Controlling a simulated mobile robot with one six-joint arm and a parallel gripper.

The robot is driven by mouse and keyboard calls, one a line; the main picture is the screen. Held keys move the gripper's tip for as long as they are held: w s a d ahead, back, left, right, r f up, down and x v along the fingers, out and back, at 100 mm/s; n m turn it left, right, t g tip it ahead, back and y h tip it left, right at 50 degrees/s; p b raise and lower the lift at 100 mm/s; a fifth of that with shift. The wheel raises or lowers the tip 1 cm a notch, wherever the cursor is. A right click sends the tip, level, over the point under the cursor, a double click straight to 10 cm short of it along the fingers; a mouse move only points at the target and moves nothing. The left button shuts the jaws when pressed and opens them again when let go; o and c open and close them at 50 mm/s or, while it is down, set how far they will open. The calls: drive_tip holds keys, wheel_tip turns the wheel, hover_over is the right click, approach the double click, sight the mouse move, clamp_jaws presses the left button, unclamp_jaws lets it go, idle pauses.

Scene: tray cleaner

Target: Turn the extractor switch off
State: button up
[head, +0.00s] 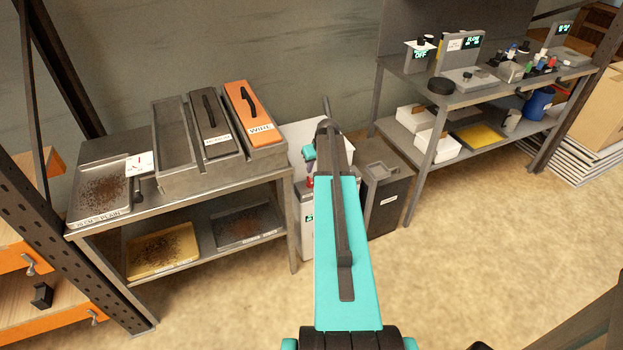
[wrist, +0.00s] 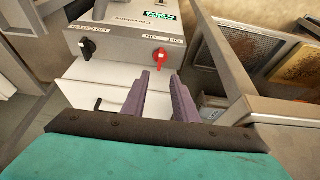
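A pale grey control box (wrist: 112,42) stands ahead of my gripper in the wrist view. Its face carries a black rotary knob (wrist: 86,48) at the left and a red rotary knob (wrist: 137,57) at the right. The printed labels appear upside down and are too small to read surely, so I cannot tell for certain which knob is the extractor switch. My gripper (wrist: 168,76) has two purple fingers apart with nothing between them. In the head view my arm hides the gripper and most of the box (head: 307,220).
The floor in front is clear.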

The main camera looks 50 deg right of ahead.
sight(310, 180)
drive_tip(key=p+x, duration=0.2)
drive_tip(key=x, duration=0.9)
drive_tip(key=shift+w+f, duration=0.1)
drive_tip(key=shift+w, duration=0.05)
clamp_jaws()
